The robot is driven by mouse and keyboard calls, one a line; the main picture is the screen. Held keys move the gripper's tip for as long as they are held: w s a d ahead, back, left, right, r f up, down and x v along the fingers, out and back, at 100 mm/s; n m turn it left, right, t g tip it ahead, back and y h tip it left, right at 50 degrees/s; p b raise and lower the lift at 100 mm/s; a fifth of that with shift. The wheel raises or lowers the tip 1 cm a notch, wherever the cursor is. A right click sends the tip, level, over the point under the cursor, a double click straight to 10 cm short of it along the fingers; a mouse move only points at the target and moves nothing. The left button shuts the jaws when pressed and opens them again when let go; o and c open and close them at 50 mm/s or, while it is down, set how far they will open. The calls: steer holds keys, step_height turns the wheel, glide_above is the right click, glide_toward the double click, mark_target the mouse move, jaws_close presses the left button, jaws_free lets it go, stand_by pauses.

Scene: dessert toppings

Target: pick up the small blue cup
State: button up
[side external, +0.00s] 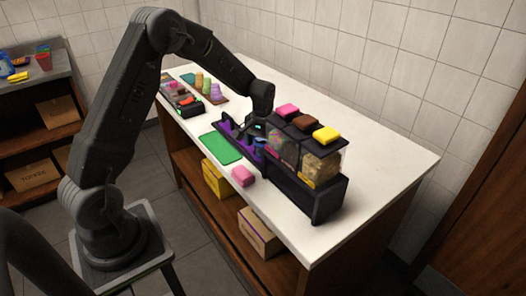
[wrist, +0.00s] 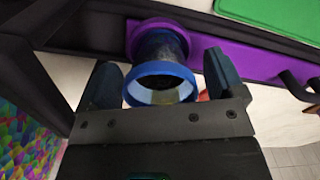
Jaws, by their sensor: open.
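In the wrist view a small cup with a blue rim (wrist: 130,88) and a dark, see-through-looking body points its open mouth toward my gripper (wrist: 162,80). Its far end meets a round purple ring (wrist: 134,40) on a purple rack (wrist: 250,55). My gripper is open, with one finger to the left of the cup and one to the right. I cannot tell whether either finger touches it. In the side view my gripper (side external: 258,131) is low beside the purple rack (side external: 226,128), and the cup cannot be made out there.
A black dispenser unit (side external: 318,200) with topping bins stands close to the right of my gripper. Pink, brown and yellow (side external: 326,134) blocks top it. A green mat (side external: 220,148) and a pink block (side external: 242,176) lie in front.

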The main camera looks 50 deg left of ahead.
steer(key=shift+f, duration=0.1)
steer(key=shift+c, duration=0.2)
steer(key=c, duration=1.1)
steer(key=shift+o, duration=0.2)
